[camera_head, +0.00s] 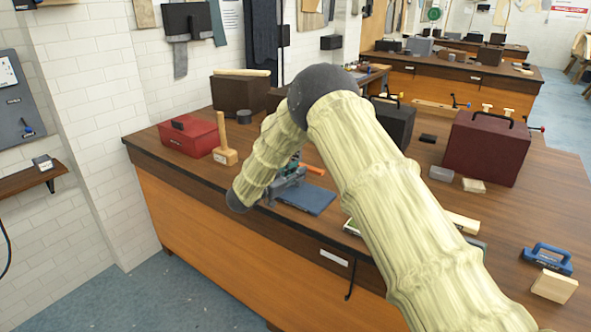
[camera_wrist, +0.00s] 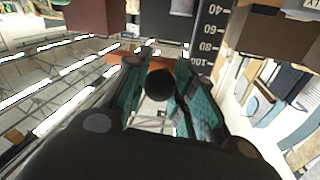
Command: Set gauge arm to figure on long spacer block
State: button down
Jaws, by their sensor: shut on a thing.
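My gripper (camera_wrist: 158,64) has its two teal fingers closed around a round black knob (camera_wrist: 160,86) in the wrist view. In the head view it is mostly hidden behind my arm, low over the bench's front edge, beside a blue-grey base plate (camera_head: 308,199). A dark scale strip (camera_wrist: 212,40) marked 40 to 100 stands beyond the fingers. An orange bar (camera_wrist: 108,61) runs across behind them; an orange bar (camera_head: 312,170) also shows in the head view. I cannot tell where the gauge arm points on the scale. No block is readable as the long spacer.
A red metal box (camera_head: 188,136) and a wooden mallet (camera_head: 224,152) stand left of the gripper. A dark red case (camera_head: 485,148) stands at the right. A pale block (camera_head: 554,286) and a blue-handled tool (camera_head: 547,258) lie at the front right. My arm hides the bench middle.

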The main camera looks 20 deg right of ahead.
jog(key=c, duration=1.1)
grip_release()
jog(key=shift+c, duration=0.2)
jog(key=v, duration=1.2)
jog(key=shift+a, duration=0.15)
